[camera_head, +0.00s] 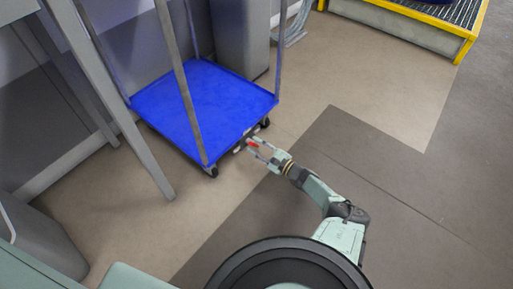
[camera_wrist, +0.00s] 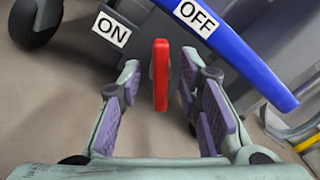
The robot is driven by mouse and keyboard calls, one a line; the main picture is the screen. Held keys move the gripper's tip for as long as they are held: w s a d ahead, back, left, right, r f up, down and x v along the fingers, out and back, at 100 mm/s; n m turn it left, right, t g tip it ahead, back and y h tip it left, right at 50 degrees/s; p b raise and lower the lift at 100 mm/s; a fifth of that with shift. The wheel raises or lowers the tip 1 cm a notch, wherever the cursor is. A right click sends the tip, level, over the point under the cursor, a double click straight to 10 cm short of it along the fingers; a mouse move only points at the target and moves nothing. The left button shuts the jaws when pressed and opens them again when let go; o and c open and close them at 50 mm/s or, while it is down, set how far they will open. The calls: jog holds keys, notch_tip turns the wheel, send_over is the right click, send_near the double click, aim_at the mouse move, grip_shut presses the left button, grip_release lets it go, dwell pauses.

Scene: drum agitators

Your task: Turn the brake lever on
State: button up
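The brake lever (camera_wrist: 160,75) is a red bar at the front edge of the blue cart (camera_head: 205,105). In the wrist view it points towards me, between the ON label (camera_wrist: 111,30) on its left and the OFF label (camera_wrist: 196,17) on its upper right. My gripper (camera_wrist: 158,97) is open, with one finger on each side of the lever's near end. Gaps show between the lever and both fingers. In the head view my gripper (camera_head: 259,150) is low beside the cart's front edge, and a bit of the red lever (camera_head: 253,144) shows there.
The cart has grey upright posts (camera_head: 178,85) and dark caster wheels (camera_head: 211,171). A grey frame leg (camera_head: 125,120) stands to its left. A yellow-edged grated platform (camera_head: 440,12) is at the upper right. The floor right of the cart is clear.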

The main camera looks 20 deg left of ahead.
jog(key=shift+a, duration=0.15)
jog(key=shift+c, duration=0.2)
grip_shut()
dwell(0.3)
